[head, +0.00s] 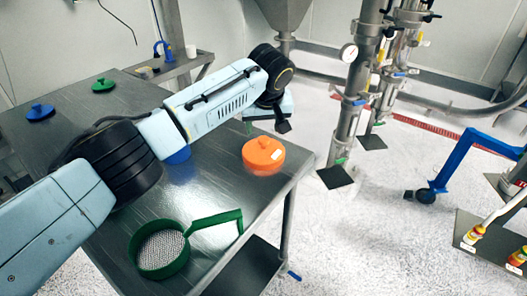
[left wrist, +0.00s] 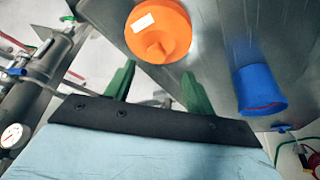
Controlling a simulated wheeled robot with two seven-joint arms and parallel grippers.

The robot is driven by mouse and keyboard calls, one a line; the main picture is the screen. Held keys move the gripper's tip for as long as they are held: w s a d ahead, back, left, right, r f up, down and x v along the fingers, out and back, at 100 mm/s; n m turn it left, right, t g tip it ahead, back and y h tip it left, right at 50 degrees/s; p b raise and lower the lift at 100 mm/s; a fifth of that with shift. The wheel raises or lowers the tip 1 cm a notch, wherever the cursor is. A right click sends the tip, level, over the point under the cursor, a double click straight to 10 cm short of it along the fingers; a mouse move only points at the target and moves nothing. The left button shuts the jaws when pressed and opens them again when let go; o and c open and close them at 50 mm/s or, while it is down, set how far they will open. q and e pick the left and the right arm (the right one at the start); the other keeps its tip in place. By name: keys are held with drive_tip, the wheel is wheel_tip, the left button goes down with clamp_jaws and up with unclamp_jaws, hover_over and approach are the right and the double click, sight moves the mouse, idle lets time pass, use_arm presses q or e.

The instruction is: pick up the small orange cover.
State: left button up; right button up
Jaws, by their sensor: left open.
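The small orange cover (head: 263,154) is a round lid with a knob and a white label. It lies on the metal table (head: 225,185) near its right edge. In the left wrist view the orange cover (left wrist: 172,38) shows just beyond the fingers. My left gripper (head: 266,126) is over the table's edge, above and behind the cover in the head view. Its green fingers (left wrist: 158,78) are spread apart with nothing between them. The fingertips are mostly hidden in the head view. My right gripper is not in view.
A green-handled sieve (head: 163,252) lies at the table's front. A blue cup (head: 179,156) stands partly hidden behind my left arm. A blue lid (head: 40,112) and a green lid (head: 103,85) lie at the far left. A steel pipe column (head: 346,130) stands right of the table.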

sight(264, 139)
use_arm(q)
drive_tip(key=shift+x, duration=0.95)
drive_tip(key=shift+w+d+f+b, duration=0.1)
drive_tip(key=shift+w+f+b, duration=0.5)
drive_tip(key=shift+f, duration=0.3)
drive_tip(key=shift+b+x, duration=0.3)
drive_tip(key=shift+x, duration=0.6)
drive_tip(key=shift+w+f, duration=0.3)
drive_tip(key=shift+f, duration=0.15)
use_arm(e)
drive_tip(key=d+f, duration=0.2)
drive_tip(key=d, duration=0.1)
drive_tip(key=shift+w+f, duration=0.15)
use_arm(q)
drive_tip(key=c, duration=1)
drive_tip(key=shift+c, duration=0.2)
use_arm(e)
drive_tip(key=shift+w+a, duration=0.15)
